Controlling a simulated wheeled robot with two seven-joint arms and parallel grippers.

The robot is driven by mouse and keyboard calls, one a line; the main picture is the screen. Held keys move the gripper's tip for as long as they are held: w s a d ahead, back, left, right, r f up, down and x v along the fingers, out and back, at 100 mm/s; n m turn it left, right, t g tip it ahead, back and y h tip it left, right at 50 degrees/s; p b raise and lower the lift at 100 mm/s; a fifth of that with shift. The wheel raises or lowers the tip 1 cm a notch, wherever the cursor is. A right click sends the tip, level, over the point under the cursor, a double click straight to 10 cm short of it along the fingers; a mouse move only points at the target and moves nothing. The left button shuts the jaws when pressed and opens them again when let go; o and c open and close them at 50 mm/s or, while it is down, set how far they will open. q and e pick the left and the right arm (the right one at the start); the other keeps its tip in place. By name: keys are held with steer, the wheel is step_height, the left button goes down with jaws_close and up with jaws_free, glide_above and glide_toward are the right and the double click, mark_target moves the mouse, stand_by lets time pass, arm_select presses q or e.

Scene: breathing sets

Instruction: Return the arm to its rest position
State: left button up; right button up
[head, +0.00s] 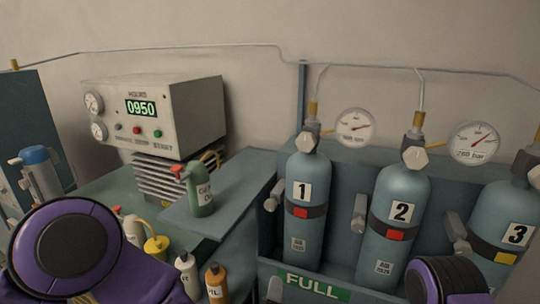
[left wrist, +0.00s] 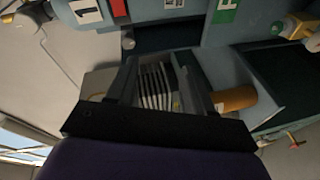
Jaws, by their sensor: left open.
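My left arm (head: 66,246), purple with a dark round joint, fills the lower left of the head view. Its gripper (left wrist: 157,72) shows in the left wrist view as two dark fingers standing apart, with nothing held between them. Grey ribbed fins appear behind the gap. My right arm (head: 446,282) shows only as a purple and black part at the lower right of the head view, and its gripper is out of sight.
Blue cylinders 1 (head: 301,205), 2 (head: 395,215) and 3 (head: 508,232) stand in a rack with a FULL label (head: 313,286). Bottles (head: 187,270) crowd close beside my left arm.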

arm_select(q)
steer(key=s+a+f+m+g+y, duration=0.1)
steer(key=s+a+f+m+g, duration=0.3)
steer(key=a+f, duration=0.5)
steer(key=s+a+f+m+g+y, duration=0.1)
steer(key=s+a+f+m+g, duration=0.15)
steer(key=s+a+f, duration=0.65)
steer(key=s+a+f+g+y, duration=0.3)
steer(key=s+a+f+g, duration=0.3)
steer(key=s+a+f, duration=0.3)
steer(key=s+a, duration=0.3)
steer(key=s, duration=0.1)
steer(key=shift+s+a+f+y, duration=0.15)
steer(key=shift+a+y, duration=0.15)
